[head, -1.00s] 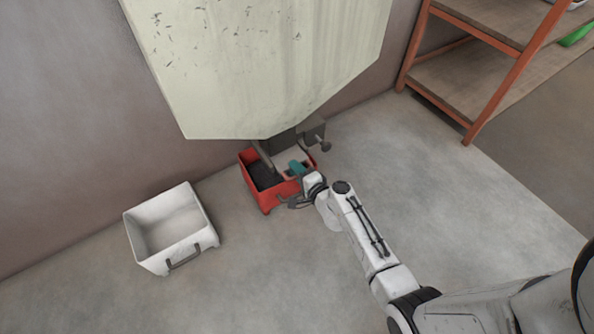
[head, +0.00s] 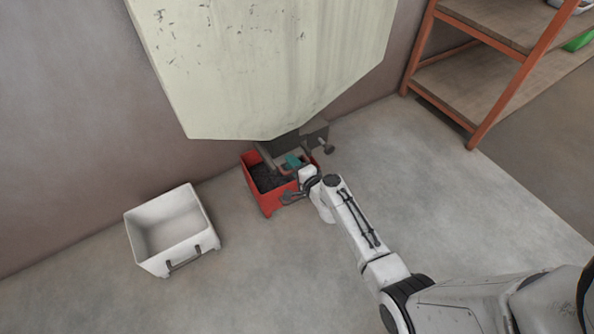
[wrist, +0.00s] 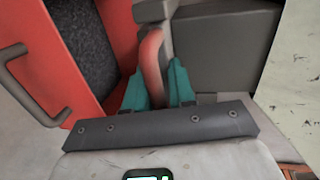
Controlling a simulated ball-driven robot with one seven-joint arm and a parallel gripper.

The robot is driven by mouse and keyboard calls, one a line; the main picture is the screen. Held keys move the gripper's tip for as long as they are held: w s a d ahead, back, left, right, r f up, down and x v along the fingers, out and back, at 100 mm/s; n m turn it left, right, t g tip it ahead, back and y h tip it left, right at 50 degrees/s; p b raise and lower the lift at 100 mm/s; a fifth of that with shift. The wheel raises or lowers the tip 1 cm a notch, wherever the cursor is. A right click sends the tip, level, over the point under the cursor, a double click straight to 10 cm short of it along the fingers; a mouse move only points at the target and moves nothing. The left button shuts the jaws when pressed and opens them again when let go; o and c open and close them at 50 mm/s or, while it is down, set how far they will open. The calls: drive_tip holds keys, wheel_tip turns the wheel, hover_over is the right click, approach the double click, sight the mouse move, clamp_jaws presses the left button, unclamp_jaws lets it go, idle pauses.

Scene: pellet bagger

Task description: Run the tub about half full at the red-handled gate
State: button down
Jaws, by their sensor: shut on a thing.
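The red tub (head: 267,203) stands on the floor under the hopper's dark outlet (head: 313,132). Dark pellets (head: 266,180) cover its floor, below the rim; their exact depth is hard to judge. The wrist view shows the tub's red wall (wrist: 35,30) and pellets (wrist: 84,42) at left. My gripper (head: 293,161), with teal fingers, is at the tub's right side, under the outlet. In the wrist view my gripper (wrist: 158,88) is shut on the red gate handle (wrist: 152,58). The handle's far end and the gate opening are hidden.
The pale hopper (head: 265,70) hangs over the tub against the wall. An empty white tub (head: 165,255) stands on the floor at left. An orange-framed shelf (head: 487,95) stands at upper right. The floor between the tubs and the shelf is open.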

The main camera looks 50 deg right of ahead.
drive_tip(key=c, duration=1.2)
unclamp_jaws()
drive_tip(key=shift+f, duration=0.3)
drive_tip(key=shift+o, duration=0.4)
drive_tip(key=shift+w+r, duration=0.1)
drive_tip(key=shift+r, duration=0.1)
drive_tip(key=p+v, duration=0.2)
drive_tip(key=v, duration=0.8)
drive_tip(key=shift+s+p, duration=0.35)
drive_tip(key=shift+s, duration=0.05)
drive_tip(key=shift+a, duration=0.15)
